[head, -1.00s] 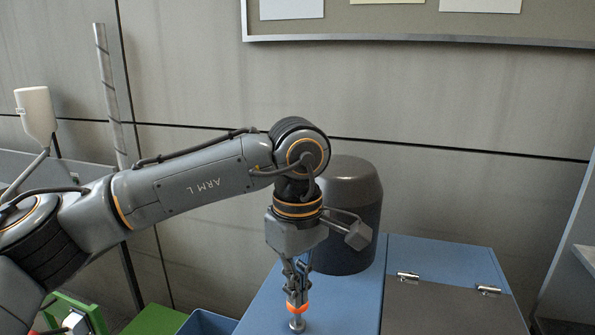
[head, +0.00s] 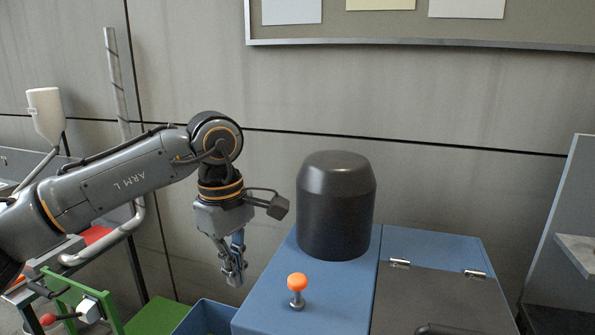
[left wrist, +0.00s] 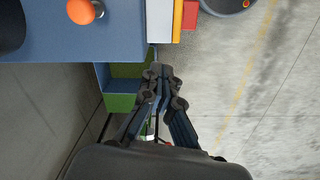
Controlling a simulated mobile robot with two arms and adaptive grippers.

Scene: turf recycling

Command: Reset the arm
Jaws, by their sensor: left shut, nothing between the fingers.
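My left gripper (head: 234,279) is in the head view, left of the blue machine, pointing down with its fingers together and nothing held. It also shows in the left wrist view (left wrist: 161,72), above the floor beside the machine. The orange knob (head: 297,282) stands upright on a short metal stem on the blue machine top (head: 262,306), apart from the gripper. The knob also shows at the upper left of the left wrist view (left wrist: 81,11). My right gripper is in neither view.
A dark rounded cylinder (head: 336,210) stands on the machine behind the knob. A hinged grey lid (head: 440,297) lies to its right. A blue bin (head: 205,318), a green block (head: 153,317) and a green frame (head: 75,290) are at the lower left. A board (head: 420,30) hangs on the wall.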

